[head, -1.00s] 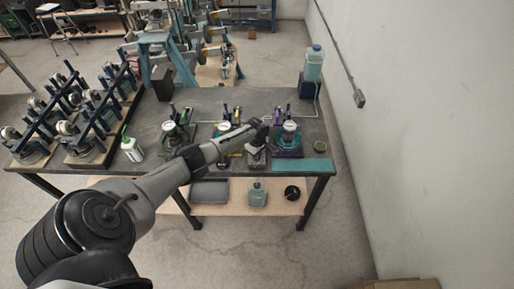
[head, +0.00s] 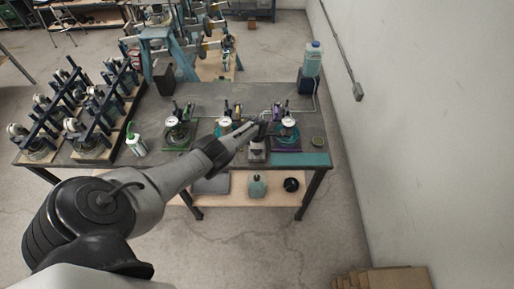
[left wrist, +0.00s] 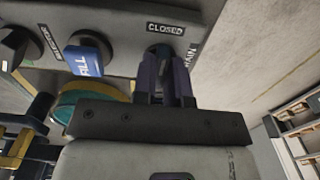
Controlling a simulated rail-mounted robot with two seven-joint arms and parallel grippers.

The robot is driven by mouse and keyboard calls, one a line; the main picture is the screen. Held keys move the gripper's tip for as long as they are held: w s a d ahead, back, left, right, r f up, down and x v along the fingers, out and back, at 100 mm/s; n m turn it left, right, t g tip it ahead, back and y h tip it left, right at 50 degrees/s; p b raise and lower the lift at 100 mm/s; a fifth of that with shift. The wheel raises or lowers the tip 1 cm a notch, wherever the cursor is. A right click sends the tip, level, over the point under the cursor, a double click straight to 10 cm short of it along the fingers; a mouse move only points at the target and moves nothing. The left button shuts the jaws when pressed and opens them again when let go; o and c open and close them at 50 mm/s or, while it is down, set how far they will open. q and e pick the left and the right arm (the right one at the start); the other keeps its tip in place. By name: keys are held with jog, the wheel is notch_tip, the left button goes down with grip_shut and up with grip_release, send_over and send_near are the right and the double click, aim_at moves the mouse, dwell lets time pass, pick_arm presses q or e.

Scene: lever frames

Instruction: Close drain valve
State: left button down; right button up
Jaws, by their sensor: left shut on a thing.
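In the left wrist view a grey panel carries a CLOSED label (left wrist: 165,29) and a partly covered label ending in "AIN". My left gripper (left wrist: 165,75) points at the panel just below the CLOSED label. Its dark fingers are shut on a small part there, by its place the drain valve handle, which they mostly hide. The handle's angle cannot be told. A blue FILL handle (left wrist: 88,55) is to the left of the fingers, apart from them. In the head view my left gripper (head: 262,130) is over the table's right half, above a small grey unit (head: 257,152). My right gripper is out of view.
A black knob (left wrist: 18,48) is at the panel's left. On the table (head: 185,95), gauge units stand on either side, the purple-based one (head: 287,135) close by. A green-topped bottle (head: 135,140) and lever frames are farther left. A wall (head: 420,130) bounds the right.

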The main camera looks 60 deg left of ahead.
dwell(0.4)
pick_arm(q)
jog(key=shift+r, duration=0.1)
jog(key=c, duration=1.2)
grip_release()
jog(key=shift+o, duration=0.2)
jog(key=shift+r+p, duration=0.4)
jog(key=shift+p, duration=0.05)
notch_tip(320, 180, up, 6)
jog(key=p, duration=0.4)
jog(key=shift+f, duration=0.1)
notch_tip(320, 180, up, 7)
jog(key=p, duration=0.2)
